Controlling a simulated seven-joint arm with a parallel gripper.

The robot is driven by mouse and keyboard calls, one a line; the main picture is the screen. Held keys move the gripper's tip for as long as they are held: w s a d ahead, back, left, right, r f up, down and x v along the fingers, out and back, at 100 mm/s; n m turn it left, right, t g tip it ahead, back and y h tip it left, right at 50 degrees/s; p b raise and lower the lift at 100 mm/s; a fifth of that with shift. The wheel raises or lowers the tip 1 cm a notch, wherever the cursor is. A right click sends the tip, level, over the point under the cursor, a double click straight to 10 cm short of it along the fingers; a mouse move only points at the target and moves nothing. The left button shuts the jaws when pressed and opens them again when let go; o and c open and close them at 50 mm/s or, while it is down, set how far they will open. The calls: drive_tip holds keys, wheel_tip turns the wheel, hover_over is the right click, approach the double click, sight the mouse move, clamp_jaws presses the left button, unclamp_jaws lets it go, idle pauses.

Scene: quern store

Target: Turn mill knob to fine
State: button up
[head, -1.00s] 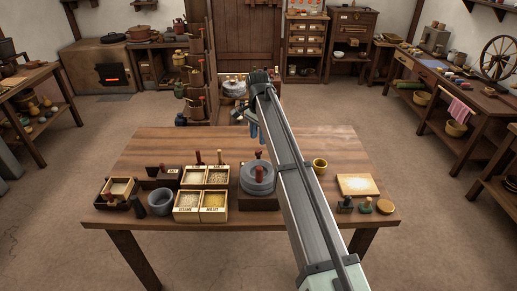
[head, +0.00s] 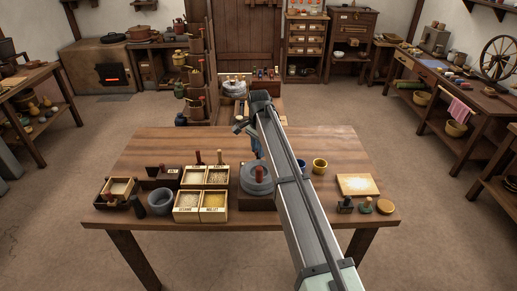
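A grey round stone mill (head: 255,186) sits on a dark wooden base near the middle of the table (head: 150,150). A red upright peg (head: 259,174) shows at the front of its top. I cannot tell whether this peg is the fineness knob, and no fine mark is readable.
Grain boxes (head: 201,191) and a grey mortar (head: 160,201) stand left of the mill. My arm crosses the table just right of the mill. The table's far left is bare.

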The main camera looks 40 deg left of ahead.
clamp_jaws()
drive_tip(key=shift+n, duration=0.3)
drive_tip(key=n, duration=1.9)
idle(0.3)
drive_tip(key=shift+n, duration=0.3)
